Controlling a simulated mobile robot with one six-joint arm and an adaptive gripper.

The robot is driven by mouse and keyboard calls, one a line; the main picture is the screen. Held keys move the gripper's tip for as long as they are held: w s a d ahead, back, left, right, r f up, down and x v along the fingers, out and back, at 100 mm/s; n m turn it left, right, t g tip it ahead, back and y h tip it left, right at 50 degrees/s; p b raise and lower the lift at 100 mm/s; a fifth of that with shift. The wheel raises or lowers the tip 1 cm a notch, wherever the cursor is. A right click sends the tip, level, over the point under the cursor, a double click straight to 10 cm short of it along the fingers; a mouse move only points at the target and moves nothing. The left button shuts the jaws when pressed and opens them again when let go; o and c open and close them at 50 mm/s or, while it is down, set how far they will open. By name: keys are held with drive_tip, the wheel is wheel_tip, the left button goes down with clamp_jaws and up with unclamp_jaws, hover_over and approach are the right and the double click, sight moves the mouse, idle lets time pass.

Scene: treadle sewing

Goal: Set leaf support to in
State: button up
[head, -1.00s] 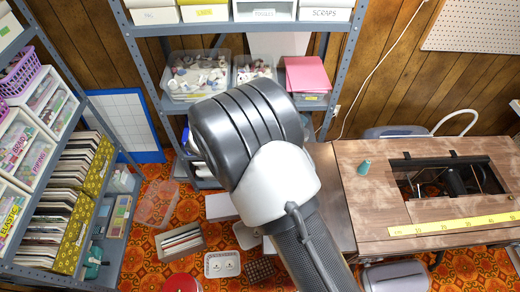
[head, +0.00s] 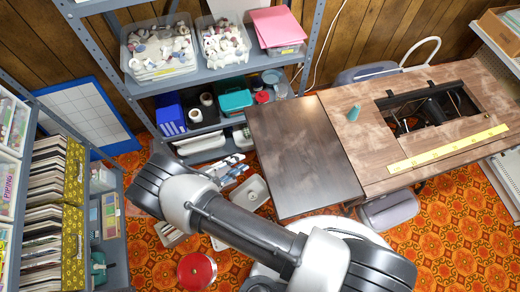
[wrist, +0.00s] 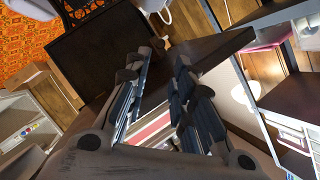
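The leaf (head: 302,155), a dark wooden panel, lies level against the left end of the sewing table (head: 370,155) in the head view. I cannot pick out its support there; the underside is hidden from above. In the wrist view my gripper (wrist: 160,68) has its two fingers apart with nothing clearly held between them. A dark panel (wrist: 105,55) lies beyond the fingertips, possibly the leaf's underside. A small light-coloured piece shows past the fingertips, too small to identify. My gripper is not clear in the head view.
A metal shelf unit (head: 215,76) with bins stands behind the leaf. A teal cone (head: 354,112) and a yellow ruler (head: 448,147) are on the table. A red round tin (head: 197,270) and a white basket (head: 250,192) sit on the patterned floor.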

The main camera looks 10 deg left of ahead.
drive_tip(key=b+x, duration=0.1)
drive_tip(key=x, duration=1)
drive_tip(key=shift+c, duration=0.4)
clamp_jaws()
drive_tip(key=shift+d, duration=0.1)
